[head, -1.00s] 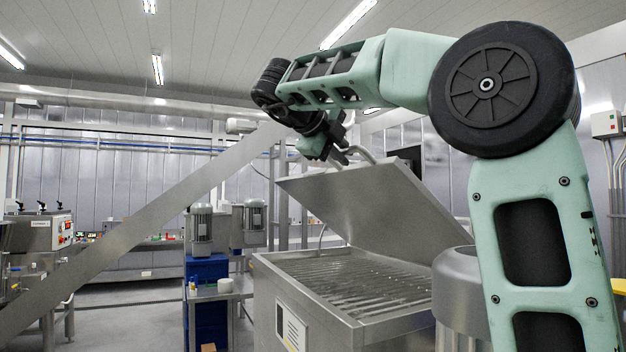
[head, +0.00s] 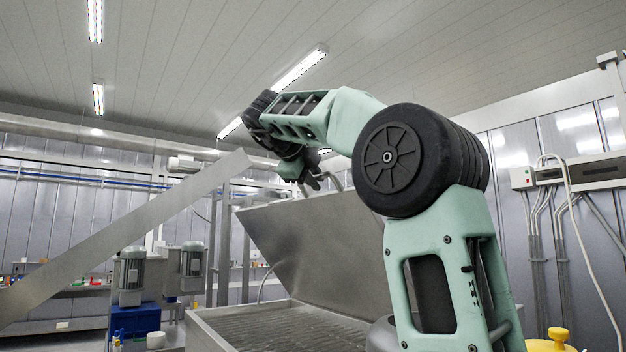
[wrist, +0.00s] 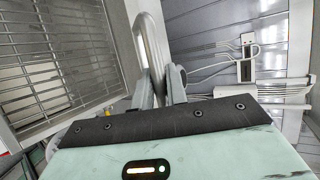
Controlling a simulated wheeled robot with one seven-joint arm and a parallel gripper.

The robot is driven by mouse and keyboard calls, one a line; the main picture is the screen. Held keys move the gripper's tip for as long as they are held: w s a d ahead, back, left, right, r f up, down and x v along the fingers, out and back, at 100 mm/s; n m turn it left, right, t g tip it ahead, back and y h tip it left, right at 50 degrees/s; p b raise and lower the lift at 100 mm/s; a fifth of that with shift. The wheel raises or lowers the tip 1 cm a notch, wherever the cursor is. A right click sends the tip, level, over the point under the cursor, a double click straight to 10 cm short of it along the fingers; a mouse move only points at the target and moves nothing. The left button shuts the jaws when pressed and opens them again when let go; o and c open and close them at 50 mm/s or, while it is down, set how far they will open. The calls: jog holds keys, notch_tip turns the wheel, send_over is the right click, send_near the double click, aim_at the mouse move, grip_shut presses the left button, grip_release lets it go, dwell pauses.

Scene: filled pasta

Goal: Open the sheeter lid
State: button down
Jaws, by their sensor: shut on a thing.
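The sheeter (head: 215,322) is a steel box with a row of rods or rollers inside. Its lid (head: 300,240) is a flat steel panel, raised and tilted steeply over the open box. My gripper (head: 318,183) is at the lid's upper edge, shut on the curved lid handle (head: 335,182). In the wrist view the handle (wrist: 153,45) is a rounded metal bar between the fingers of my gripper (wrist: 162,80). The rods inside the sheeter (wrist: 45,60) show at the left there. My arm hides part of the lid's right side.
A long slanted steel beam (head: 120,240) crosses the left. Grey motors (head: 132,272) stand beyond the sheeter, near blue bins (head: 135,320). A wall box with cables (head: 522,178) is on the right wall. A yellow object (head: 555,338) sits at the lower right.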

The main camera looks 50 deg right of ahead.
jog(key=c, duration=1.4)
grip_release()
jog(key=shift+d, duration=0.1)
jog(key=b+v, duration=0.1)
jog(key=v, duration=1.6)
jog(key=shift+a, duration=0.25)
